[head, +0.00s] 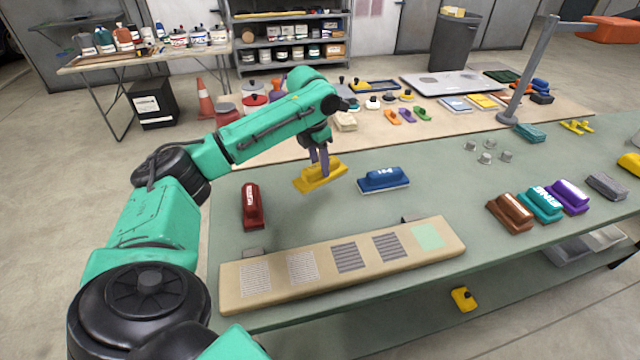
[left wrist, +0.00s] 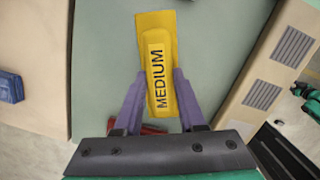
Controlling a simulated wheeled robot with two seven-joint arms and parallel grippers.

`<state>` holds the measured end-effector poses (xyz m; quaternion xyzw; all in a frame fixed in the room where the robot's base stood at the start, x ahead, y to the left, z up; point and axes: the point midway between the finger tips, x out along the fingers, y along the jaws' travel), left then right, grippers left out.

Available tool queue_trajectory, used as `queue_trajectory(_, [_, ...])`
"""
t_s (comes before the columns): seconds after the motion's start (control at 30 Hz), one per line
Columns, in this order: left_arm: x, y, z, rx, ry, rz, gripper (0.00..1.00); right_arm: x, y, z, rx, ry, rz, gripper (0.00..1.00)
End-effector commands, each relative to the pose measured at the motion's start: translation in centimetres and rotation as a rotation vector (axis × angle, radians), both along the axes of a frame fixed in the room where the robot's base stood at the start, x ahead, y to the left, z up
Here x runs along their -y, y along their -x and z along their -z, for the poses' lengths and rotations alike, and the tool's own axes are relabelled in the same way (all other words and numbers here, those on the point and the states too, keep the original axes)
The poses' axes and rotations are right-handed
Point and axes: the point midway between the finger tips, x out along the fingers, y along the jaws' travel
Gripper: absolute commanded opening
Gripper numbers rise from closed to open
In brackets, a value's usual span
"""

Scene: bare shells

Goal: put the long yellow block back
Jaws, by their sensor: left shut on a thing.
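The long yellow block (head: 322,176) is held in my left gripper (head: 319,158) over the green table, between a red block (head: 252,206) on the left and a blue block (head: 384,180) on the right. In the left wrist view the yellow block (left wrist: 155,45) bears the label "MEDIUM" and lies between the two purple fingers of my left gripper (left wrist: 158,90), which are shut on its sides. I cannot tell whether its underside touches the table. My right gripper is not in view.
A tan board (head: 330,262) with printed patches lies along the table's front edge. Brown (head: 509,213), teal (head: 540,204) and purple (head: 568,196) blocks stand at the right. Small metal pieces (head: 487,158) and a grey post (head: 528,75) are farther back. The middle of the table is clear.

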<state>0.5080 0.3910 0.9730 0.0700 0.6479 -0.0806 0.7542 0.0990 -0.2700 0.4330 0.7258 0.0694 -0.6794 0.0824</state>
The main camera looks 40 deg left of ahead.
Motion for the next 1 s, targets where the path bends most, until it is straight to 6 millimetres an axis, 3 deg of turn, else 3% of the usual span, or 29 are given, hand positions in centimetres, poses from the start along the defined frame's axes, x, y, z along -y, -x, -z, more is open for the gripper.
queue_trajectory(0.2, [0.0,0.1,3.7,-0.002,0.0,-0.001,0.0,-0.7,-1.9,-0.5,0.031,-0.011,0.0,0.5])
queue_trajectory(0.33, [0.0,0.0,6.0,0.0,-0.001,-0.001,0.0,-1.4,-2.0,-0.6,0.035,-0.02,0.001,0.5])
queue_trajectory(0.63, [0.0,0.0,6.6,0.003,0.001,0.0,0.0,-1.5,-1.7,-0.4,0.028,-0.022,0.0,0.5])
queue_trajectory(0.67, [0.0,0.0,6.6,0.002,0.0,0.0,0.47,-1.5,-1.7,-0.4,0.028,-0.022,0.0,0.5])
queue_trajectory(0.7, [0.0,0.0,6.6,0.002,0.0,0.0,0.62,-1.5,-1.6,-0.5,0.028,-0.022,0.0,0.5])
queue_trajectory(0.73, [0.0,0.0,6.6,0.002,0.0,0.0,0.69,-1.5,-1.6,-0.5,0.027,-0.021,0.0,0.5])
queue_trajectory(1.0, [0.0,0.0,6.5,0.001,0.0,0.0,0.69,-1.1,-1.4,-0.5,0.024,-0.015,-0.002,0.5])
